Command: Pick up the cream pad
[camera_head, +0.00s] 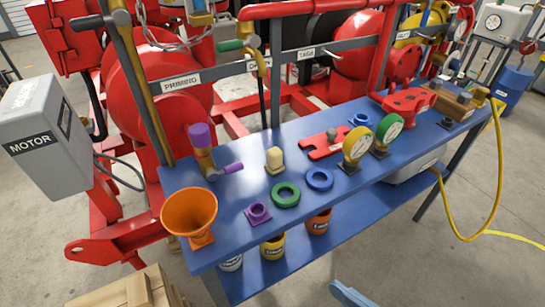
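The cream pad (274,157) is a small pale block standing upright on the blue bench top (232,216). It sits behind the green ring (286,194) and to the right of the purple-handled valve piece (204,152). Its underside is hidden, and a darker edge shows at its foot. Nothing is touching it from above. I cannot make out my gripper in this view; only a light-blue part shows at the bottom edge, and I cannot tell what it is.
An orange funnel (189,212), a purple fitting (258,213), a blue ring (320,179), a red plate (325,147) and a yellow gauge (356,147) surround it on the bench. Pots stand on the lower shelf.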

